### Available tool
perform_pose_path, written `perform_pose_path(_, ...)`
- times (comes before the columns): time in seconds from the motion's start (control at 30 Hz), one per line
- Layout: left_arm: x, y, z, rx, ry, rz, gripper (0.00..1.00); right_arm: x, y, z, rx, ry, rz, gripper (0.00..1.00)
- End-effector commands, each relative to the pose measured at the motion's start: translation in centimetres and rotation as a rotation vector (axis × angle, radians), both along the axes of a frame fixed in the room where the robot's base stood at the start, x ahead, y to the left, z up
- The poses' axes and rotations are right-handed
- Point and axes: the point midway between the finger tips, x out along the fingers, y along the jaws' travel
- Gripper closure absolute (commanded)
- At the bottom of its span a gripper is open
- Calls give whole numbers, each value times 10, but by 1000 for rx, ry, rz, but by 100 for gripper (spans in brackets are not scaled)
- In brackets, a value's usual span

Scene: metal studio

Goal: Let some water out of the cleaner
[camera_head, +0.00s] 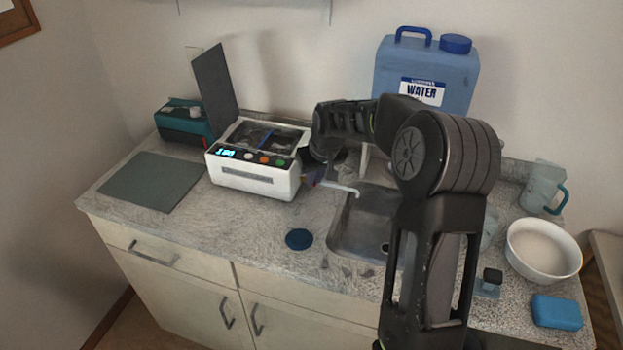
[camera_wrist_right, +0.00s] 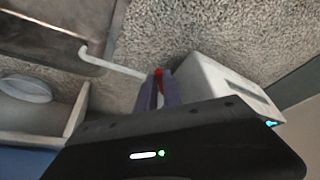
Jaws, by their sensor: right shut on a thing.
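The cleaner (camera_head: 252,181) is a white box with its dark lid raised, a lit display and several buttons on its front. It stands on the counter left of the sink, and its white side also shows in the right wrist view (camera_wrist_right: 225,85). A pale drain spout (camera_head: 340,187) runs from its right side to the sink (camera_head: 372,215); the spout also shows in the right wrist view (camera_wrist_right: 110,64). My right gripper (camera_wrist_right: 160,92) is shut on a red valve handle (camera_wrist_right: 159,77) at the cleaner's side, largely hidden by the fingers. My left gripper is out of view.
A blue water jug (camera_head: 462,75) stands behind the sink, partly hidden by my right arm. A white bowl (camera_head: 543,249), a clear pitcher (camera_head: 541,187) and a blue sponge (camera_head: 556,312) are at the right. A dark mat (camera_head: 150,181) and a teal box (camera_head: 183,126) are at the left. A round blue cap (camera_head: 299,239) lies in front.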

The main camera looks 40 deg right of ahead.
Motion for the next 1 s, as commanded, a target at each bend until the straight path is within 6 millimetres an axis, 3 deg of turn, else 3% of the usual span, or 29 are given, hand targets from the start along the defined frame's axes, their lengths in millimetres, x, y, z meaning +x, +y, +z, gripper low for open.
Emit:
perform_pose_path(0.53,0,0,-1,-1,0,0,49,0,-3,1,-1,-1,53,100)
perform_pose_path(0.57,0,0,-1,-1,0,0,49,0,-3,1,-1,-1,53,89)
perform_pose_path(0.67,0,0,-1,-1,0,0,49,0,-3,1,-1,-1,53,81)
perform_pose_path(1.0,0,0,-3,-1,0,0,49,-2,-2,3,-1,-1,53,80)
